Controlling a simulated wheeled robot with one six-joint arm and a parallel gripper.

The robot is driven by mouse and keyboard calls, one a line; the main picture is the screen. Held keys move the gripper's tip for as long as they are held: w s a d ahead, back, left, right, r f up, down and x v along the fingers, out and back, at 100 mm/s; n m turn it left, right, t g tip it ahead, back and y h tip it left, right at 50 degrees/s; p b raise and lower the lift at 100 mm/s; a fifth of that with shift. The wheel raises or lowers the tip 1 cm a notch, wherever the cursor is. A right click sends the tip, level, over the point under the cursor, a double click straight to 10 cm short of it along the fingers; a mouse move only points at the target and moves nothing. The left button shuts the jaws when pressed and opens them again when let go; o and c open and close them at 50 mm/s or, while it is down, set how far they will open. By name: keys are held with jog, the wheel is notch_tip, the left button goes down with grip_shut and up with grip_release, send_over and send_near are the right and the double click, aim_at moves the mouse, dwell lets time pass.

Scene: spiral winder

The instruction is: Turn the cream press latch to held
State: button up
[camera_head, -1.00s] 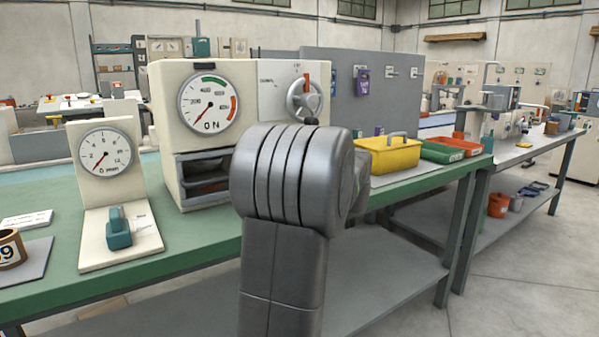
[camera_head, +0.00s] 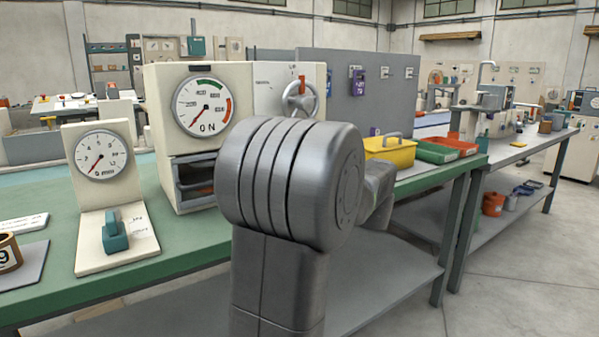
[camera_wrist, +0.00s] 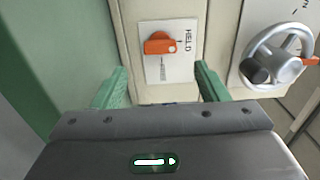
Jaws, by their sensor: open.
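The press latch shows in the wrist view as an orange knob (camera_wrist: 159,43) on a white label plate (camera_wrist: 171,66) fixed to a cream panel. The knob lies crosswise in the picture. The word HELD is printed sideways to its right, and smaller print below is unreadable. My gripper (camera_wrist: 161,86) is open, with its green fingers apart on either side of the plate's lower part. Nothing is between the fingertips, and the knob is farther up, apart from them. In the head view, my grey arm hides the latch and gripper; the cream press (camera_head: 155,115) stands behind it.
A metal handwheel (camera_wrist: 277,58) with a dark grip is right of the latch, close to the right finger. In the head view, a gauge stand (camera_head: 72,195) with a teal knob is on the green bench at left, and a yellow bin (camera_head: 390,151) is at right.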

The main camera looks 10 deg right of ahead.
jog(key=v, duration=0.6)
jog(key=shift+s+p, duration=0.25)
jog(key=shift+p, duration=0.1)
jog(key=shift+w, duration=0.1)
jog(key=b+x, duration=0.1)
jog(key=x, duration=1.2)
jog(key=shift+w+a+b, duration=0.1)
jog(key=shift+w+b, duration=0.3)
